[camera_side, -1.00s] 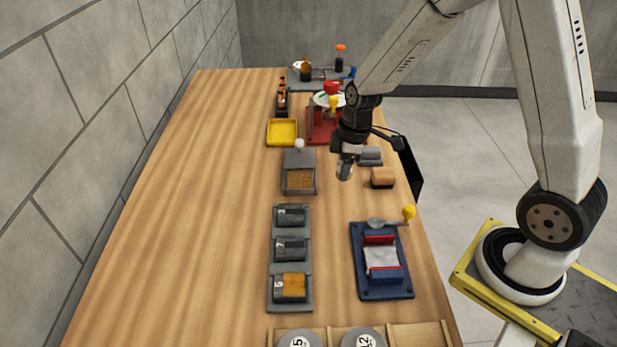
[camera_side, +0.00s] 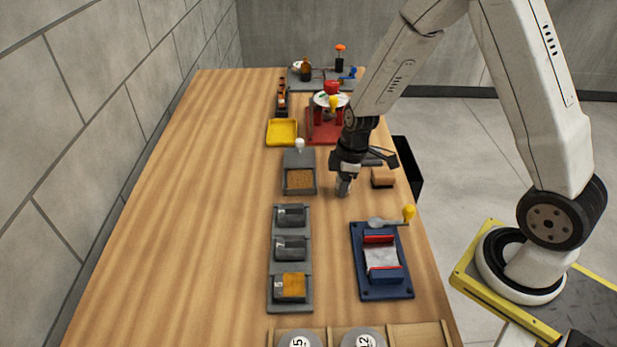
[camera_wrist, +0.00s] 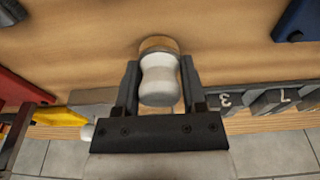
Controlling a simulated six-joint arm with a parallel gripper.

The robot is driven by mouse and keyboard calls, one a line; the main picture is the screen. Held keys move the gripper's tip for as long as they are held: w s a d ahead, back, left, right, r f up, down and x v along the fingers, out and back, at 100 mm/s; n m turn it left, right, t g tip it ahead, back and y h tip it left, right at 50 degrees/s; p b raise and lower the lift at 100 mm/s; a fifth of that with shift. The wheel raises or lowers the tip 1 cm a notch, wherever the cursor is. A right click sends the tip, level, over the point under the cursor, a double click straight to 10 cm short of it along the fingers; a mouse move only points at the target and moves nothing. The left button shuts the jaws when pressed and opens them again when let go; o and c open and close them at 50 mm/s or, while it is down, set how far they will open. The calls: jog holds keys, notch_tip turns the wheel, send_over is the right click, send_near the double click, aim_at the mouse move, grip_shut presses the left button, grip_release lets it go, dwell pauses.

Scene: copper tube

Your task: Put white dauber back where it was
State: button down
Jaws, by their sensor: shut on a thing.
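My gripper (camera_side: 345,176) is shut on the white dauber. In the wrist view, my gripper (camera_wrist: 159,88) has its two fingers on either side of the dauber (camera_wrist: 158,78), a pale, waisted piece with a tan far end. In the side view, the dauber (camera_side: 343,188) is a small grey-white shape under the fingers, close above or touching the wooden table (camera_side: 200,220); I cannot tell which. It is right of the grey box with tan grains (camera_side: 300,180), over bare wood.
A tan block (camera_side: 382,177) is close to the right. The blue fixture with yellow-knobbed lever (camera_side: 381,275) is nearer the camera. A grey tray with several dark bins (camera_side: 291,248) lies front left. A red fixture (camera_side: 322,130) and yellow tray (camera_side: 282,132) are behind. The table's left side is clear.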

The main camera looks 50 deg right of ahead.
jog(key=shift+f, duration=0.1)
jog(key=shift+c, duration=0.8)
grip_release()
jog(key=shift+s+d+r, duration=0.2)
jog(key=shift+r, duration=1.8)
jog(key=shift+s+d+r, duration=0.2)
jog(key=shift+s+r, duration=0.05)
jog(key=shift+r, duration=1.8)
jog(key=shift+s+d+r, duration=0.2)
jog(key=shift+r, duration=1.8)
